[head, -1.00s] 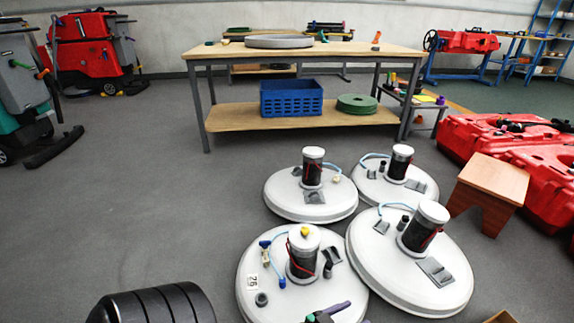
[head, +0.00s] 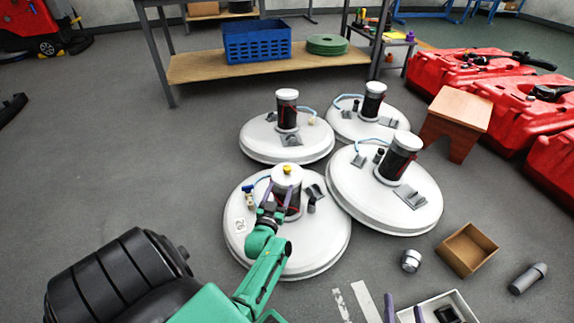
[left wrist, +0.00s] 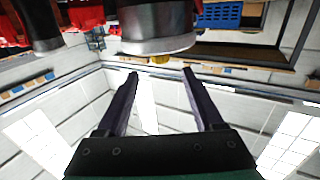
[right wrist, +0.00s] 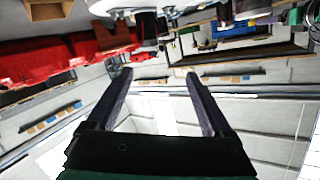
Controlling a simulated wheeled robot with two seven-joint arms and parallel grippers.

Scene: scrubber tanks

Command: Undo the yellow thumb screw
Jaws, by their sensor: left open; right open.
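The yellow thumb screw (head: 287,169) sits on top of the white-capped motor (head: 287,182) of the nearest left tank lid (head: 238,215), marked 26. My left gripper (head: 279,192) is open, its fingers in front of that motor just below the cap in the head picture. In the left wrist view the yellow screw (left wrist: 160,59) shows inverted, beyond the open fingertips (left wrist: 160,73) and roughly centred between them; nothing is held. My right gripper (head: 403,309) is open at the bottom edge of the head view. The right wrist view shows its fingers (right wrist: 159,74) apart and empty.
Three more lids with motors, such as the right one (head: 425,205), stand close behind and beside. A wooden box (head: 483,238), a grey cylinder (head: 411,260) and a white tray (head: 463,299) lie at the right. A wooden stool (head: 460,105) stands behind.

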